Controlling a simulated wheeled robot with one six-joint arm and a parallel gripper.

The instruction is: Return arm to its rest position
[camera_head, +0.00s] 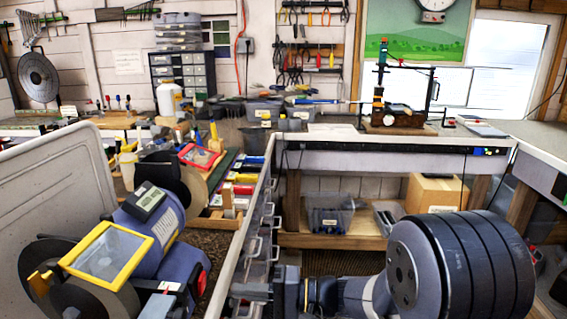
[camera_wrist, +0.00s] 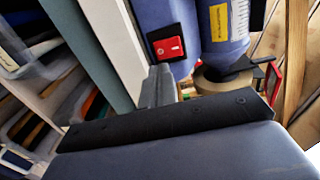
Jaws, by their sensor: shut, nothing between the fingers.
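My gripper (camera_head: 240,291) is at the bottom centre of the head view, at the end of my arm (camera_head: 400,275), which reaches in from the lower right. The gripper points left, toward the blue bench grinder. In the wrist view the grey fingers (camera_wrist: 158,84) are together with nothing between them. The grinder's red switch (camera_wrist: 168,46) shows just beyond the fingertips there. I cannot tell how far the gripper is from the grinder.
The blue bench grinder (camera_head: 150,222) with a yellow-framed shield (camera_head: 107,252) stands at left. The workbench (camera_head: 385,158) runs across the back, bearing a golf-regrip vise-like fixture (camera_head: 400,118). A cardboard box (camera_head: 436,193) sits on the shelf below. Drawers with handles (camera_head: 258,240) stand beside the gripper.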

